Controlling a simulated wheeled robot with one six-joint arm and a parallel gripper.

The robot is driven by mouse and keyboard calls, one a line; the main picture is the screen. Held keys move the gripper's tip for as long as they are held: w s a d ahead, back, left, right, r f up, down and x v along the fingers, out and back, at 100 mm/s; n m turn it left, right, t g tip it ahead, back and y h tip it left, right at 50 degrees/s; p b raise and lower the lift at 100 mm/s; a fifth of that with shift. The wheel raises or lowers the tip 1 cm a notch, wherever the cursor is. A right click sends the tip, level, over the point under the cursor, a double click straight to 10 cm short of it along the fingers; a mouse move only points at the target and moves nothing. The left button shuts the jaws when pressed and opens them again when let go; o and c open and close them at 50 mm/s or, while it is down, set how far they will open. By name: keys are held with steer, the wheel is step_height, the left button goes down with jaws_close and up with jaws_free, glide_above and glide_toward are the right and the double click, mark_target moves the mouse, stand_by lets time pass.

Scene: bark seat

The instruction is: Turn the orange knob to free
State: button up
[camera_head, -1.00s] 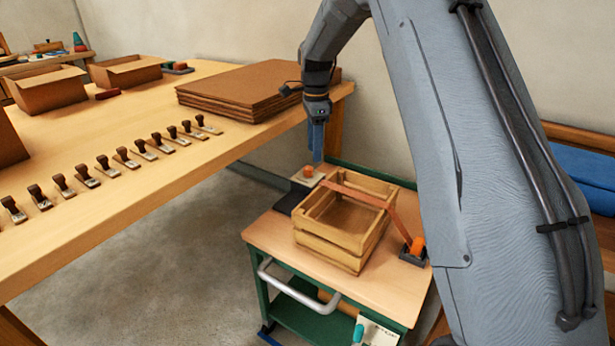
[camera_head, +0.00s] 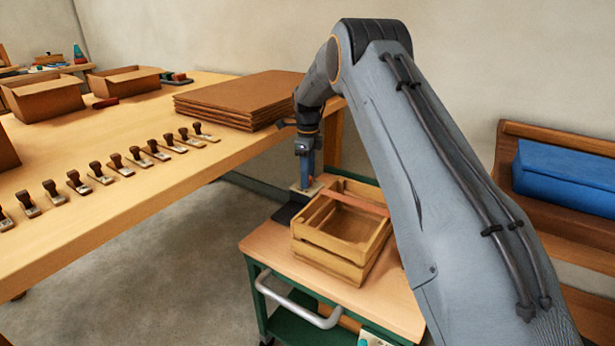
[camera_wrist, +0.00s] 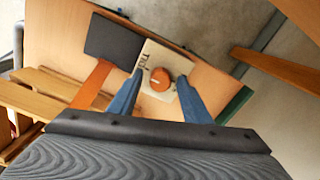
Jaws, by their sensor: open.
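The orange knob (camera_wrist: 160,80) sits on a pale plate (camera_wrist: 153,57) with dark lettering, on the cart top. The lettering is only partly readable. My gripper (camera_wrist: 160,84) is open, with its blue fingers on either side of the knob in the wrist view. I cannot tell whether either finger touches it. In the head view my gripper (camera_head: 305,180) points down at the cart's far left corner, and its fingers mostly hide the knob there.
The green-framed cart (camera_head: 275,250) bears the crate and a dark pad (camera_wrist: 115,40). A long table (camera_head: 110,210) with several stamps and a stack of brown boards (camera_head: 235,98) stands to the left. A bench with a blue box (camera_head: 565,178) is at right.

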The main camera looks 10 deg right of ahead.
steer(key=shift+f, duration=0.2)
steer(key=shift+c, duration=0.2)
steer(key=c, duration=1)
